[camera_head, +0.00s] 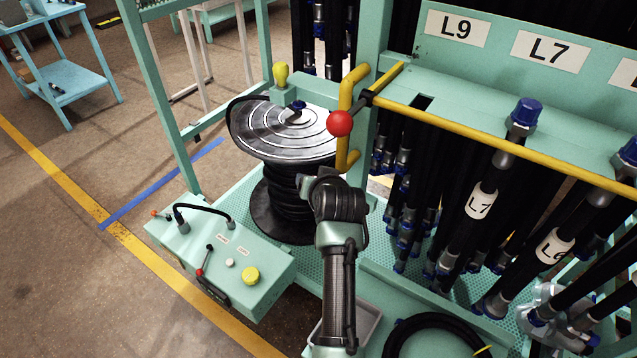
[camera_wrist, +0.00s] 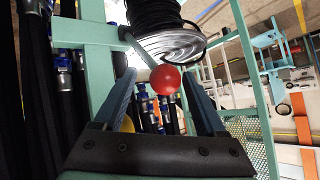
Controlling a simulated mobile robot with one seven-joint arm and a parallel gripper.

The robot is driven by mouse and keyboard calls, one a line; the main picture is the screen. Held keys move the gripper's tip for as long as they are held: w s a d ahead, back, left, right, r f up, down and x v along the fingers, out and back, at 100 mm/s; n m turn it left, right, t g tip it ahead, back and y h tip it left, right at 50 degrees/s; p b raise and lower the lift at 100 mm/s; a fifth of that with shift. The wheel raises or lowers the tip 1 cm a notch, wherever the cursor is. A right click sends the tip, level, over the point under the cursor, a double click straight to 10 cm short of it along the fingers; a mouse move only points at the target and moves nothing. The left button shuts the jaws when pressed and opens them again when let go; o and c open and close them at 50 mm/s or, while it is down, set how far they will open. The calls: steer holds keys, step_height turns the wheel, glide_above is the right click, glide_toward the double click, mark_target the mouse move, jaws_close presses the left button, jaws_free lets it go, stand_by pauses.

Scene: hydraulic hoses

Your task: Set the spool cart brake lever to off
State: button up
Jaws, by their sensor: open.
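A lever with a red ball knob (camera_head: 340,123) and a dark shaft stands at the yellow rail, in front of the hose spool (camera_head: 285,130). In the wrist view the red knob (camera_wrist: 165,80) appears between the fingertips of my gripper (camera_wrist: 158,78). My gripper is open, with one finger to each side of the knob in that view. I see no finger touching it, and cannot tell how far beyond the tips it is. In the head view my wrist is below the knob, and the fingers are hidden. I cannot read a lever position mark.
Yellow rail (camera_head: 490,140) runs right past the knob, above hanging hoses (camera_head: 470,220). A green control box (camera_head: 220,262) with a small red-tipped lever and yellow button stands lower left. Green frame posts surround the spool. Open floor lies to the left.

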steer(key=v, duration=1.3)
steer(key=shift+f+p, duration=0.15)
steer(key=shift+p, duration=0.2)
